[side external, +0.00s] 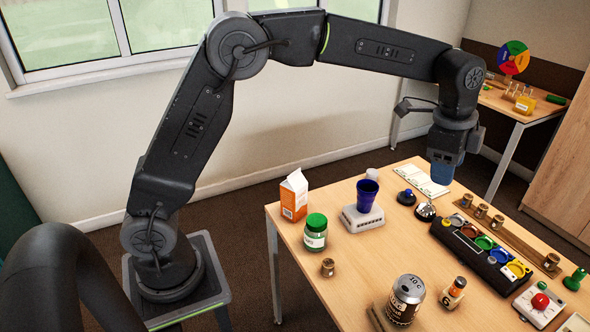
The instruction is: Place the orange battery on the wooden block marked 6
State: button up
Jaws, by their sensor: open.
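The wooden block marked 6 (449,300) stands near the front of the table, right of the large dark can. A small orange and dark piece, which looks like the orange battery (459,284), shows upright at the block's top. It seems to rest on the block, but I cannot tell for sure whether it is on it or just behind. My gripper (442,180) is open and points down over the far part of the table, near the silver bell. It is well apart from the block and battery, and I see nothing held in it.
The dark can (405,298) is close left of the block. A black tray with coloured round slots (480,248) lies to the right. A blue cup (367,194) stands on a white box (362,220); a green-lidded jar (315,236) and carton (294,196) stand left. The table centre is clear.

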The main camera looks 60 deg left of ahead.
jog(key=s+a+r+n+t, duration=0.1)
jog(key=s+a+r+n, duration=0.15)
jog(key=s, duration=0.45)
jog(key=s+a+r+n+t, duration=0.1)
jog(key=s+a+n, duration=0.25)
jog(key=s, duration=0.35)
jog(key=s+a+r+n+t, duration=0.1)
jog(key=s+a+r+n, duration=0.15)
jog(key=s, duration=0.45)
jog(key=s+a+f+n, duration=0.2)
jog(key=s+f+n, duration=0.3)
jog(key=s, duration=0.3)
jog(key=shift+s+t, duration=0.3)
jog(key=shift+s, duration=0.05)
